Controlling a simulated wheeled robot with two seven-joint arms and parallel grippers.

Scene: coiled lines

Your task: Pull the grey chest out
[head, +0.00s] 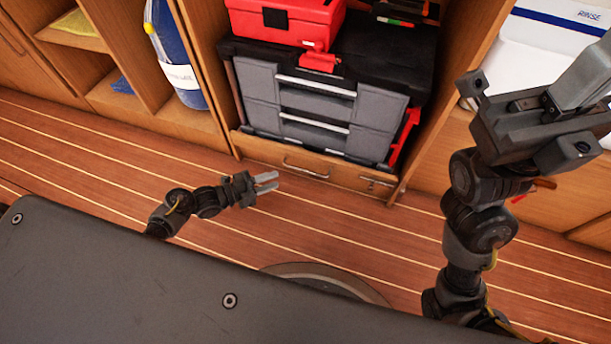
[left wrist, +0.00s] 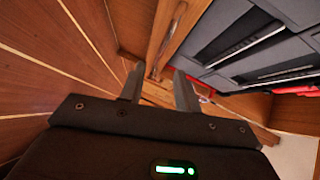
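The grey chest (head: 262,112) is a black-topped tool chest with two grey drawer fronts and pale bar handles. It sits inside a wooden locker bay, and its front also shows at upper right in the left wrist view (left wrist: 292,55). My left gripper (head: 277,182) is open and empty, over the floor in front of the bay and apart from the chest. Its two fingers show spread in the left wrist view (left wrist: 158,85). My right gripper (head: 585,82) is raised at the right, away from the chest; its finger gap is not clear.
A red toolbox (head: 285,22) rests on top of the chest. A wooden drawer front (head: 262,150) with a metal handle lies below it. A blue bottle (head: 175,60) stands in the left bay and a white container (head: 545,50) at right. The striped plank floor (head: 90,160) ahead is clear.

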